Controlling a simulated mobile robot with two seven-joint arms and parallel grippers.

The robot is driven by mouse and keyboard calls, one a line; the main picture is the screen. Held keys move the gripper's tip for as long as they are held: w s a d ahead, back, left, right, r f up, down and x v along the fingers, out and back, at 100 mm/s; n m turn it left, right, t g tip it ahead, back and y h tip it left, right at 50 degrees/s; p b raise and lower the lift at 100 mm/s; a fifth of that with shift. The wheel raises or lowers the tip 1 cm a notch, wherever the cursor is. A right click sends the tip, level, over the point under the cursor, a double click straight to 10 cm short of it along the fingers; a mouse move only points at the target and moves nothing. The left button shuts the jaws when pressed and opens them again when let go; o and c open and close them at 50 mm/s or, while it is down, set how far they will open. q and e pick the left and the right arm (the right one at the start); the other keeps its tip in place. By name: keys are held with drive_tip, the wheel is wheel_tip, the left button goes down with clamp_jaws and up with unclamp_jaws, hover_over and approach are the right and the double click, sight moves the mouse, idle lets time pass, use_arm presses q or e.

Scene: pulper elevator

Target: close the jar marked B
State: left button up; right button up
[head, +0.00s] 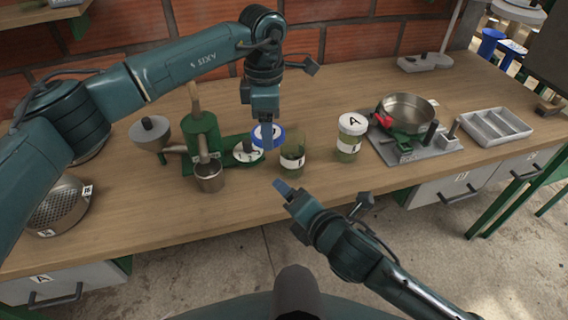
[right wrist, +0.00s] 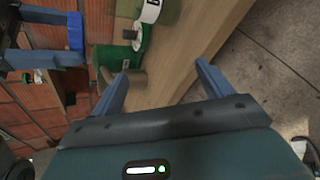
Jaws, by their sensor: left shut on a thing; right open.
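The open jar (head: 293,150) is greenish glass with a white label and stands lidless on the bench. In the right wrist view the label (right wrist: 151,10) is cut off at the top edge, and its letter looks like a B. My left gripper (head: 268,136) points down just left of the jar, shut on a blue-rimmed lid (head: 258,131) with a white top. The lid is apart from the jar. It also shows in the right wrist view (right wrist: 75,32). My right gripper (head: 283,188) is open and empty in front of the jar, near the bench's front edge.
A green machine (head: 202,130) with a metal cup (head: 209,177) is on the left. A metal pan (head: 406,108) and a grey tray (head: 495,127) are farther right. The bench front is largely clear.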

sight(295, 155)
use_arm(q)
drive_tip(key=w+d+r+n, duration=0.4)
drive_tip(key=d+n, duration=0.1)
drive_tip(key=n, duration=0.3)
drive_tip(key=shift+w+n+b, duration=0.15)
drive_tip(key=shift+n+b, duration=0.2)
drive_tip(key=shift+n, duration=0.05)
use_arm(e)
drive_tip(key=w+d+r+n+t+h, duration=0.1)
drive_tip(key=w+d+r+n+h, duration=0.1)
drive_tip(key=n, duration=0.8)
drive_tip(key=shift+w+r+t, duration=0.4)
drive_tip(key=shift+w+r, duration=0.45)
drive_tip(key=shift+w, duration=0.4)
use_arm(q)
drive_tip(key=shift+d, duration=0.1)
drive_tip(key=shift+f, duration=0.1)
use_arm(e)
drive_tip(key=x, duration=1.2)
drive_tip(key=shift+d, duration=0.1)
drive_tip(key=shift+c, duration=0.6)
drive_tip(key=c, duration=1.4)
use_arm(q)
drive_tip(key=shift+f, duration=2.45)
use_arm(e)
drive_tip(key=shift+o, duration=0.2)
